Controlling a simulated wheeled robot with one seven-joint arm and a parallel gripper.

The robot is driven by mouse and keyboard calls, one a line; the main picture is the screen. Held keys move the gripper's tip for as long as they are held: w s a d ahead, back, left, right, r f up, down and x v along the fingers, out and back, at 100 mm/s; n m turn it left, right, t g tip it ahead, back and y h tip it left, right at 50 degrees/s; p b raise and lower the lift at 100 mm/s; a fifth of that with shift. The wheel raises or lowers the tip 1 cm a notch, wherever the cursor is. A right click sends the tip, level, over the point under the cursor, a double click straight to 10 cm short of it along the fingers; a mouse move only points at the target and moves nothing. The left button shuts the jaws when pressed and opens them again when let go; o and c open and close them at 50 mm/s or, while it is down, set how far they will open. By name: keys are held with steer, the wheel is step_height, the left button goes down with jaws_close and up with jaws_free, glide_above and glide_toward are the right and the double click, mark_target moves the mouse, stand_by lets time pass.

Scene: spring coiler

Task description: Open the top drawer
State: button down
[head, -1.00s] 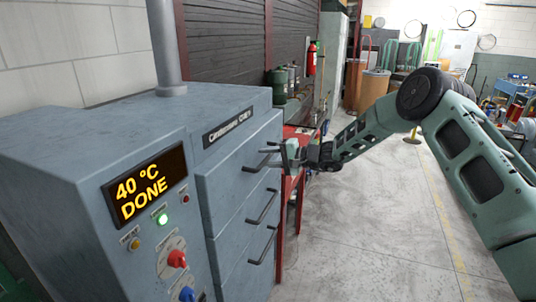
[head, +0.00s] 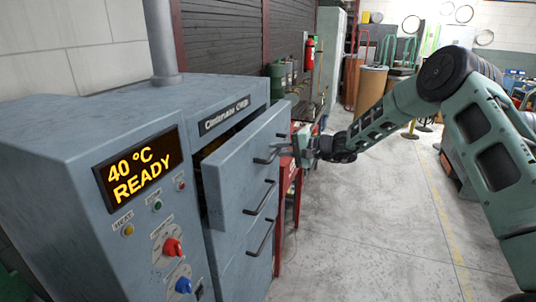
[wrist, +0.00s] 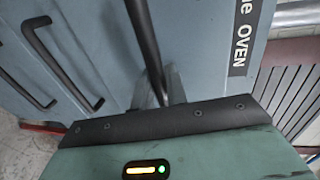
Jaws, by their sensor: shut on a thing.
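The top drawer (head: 240,164) of the blue-grey oven (head: 75,137) stands pulled partway out, with a dark gap behind its front panel. My gripper (head: 297,147) is at the drawer's front, shut on the top drawer's handle (head: 270,156). In the wrist view the handle (wrist: 146,45) runs between the two fingers (wrist: 160,85). The inside of the drawer is mostly hidden by its front panel.
The lower drawers are shut, with black handles (head: 261,197) below the top one. The oven's display (head: 139,172) reads 40 °C READY. A red bench (head: 291,185) stands behind the drawer front. Bare floor (head: 350,230) lies to the right.

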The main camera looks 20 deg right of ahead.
steer(key=f+b+v, duration=0.2)
steer(key=b+v, duration=0.1)
steer(key=v, duration=0.6)
steer(key=f+b+v, duration=0.1)
steer(key=b+v, duration=0.3)
steer(key=v, duration=0.5)
steer(key=d+f+b+v, duration=0.1)
steer(key=b+v, duration=0.3)
steer(key=v, duration=0.5)
steer(key=shift+s+f, duration=0.35)
steer(key=shift+f, duration=0.5)
steer(key=c, duration=1.5)
jaws_free()
steer(key=shift+d, duration=0.1)
steer(key=b+v, duration=0.4)
steer(key=v, duration=1.3)
steer(key=shift+s+d, duration=0.1)
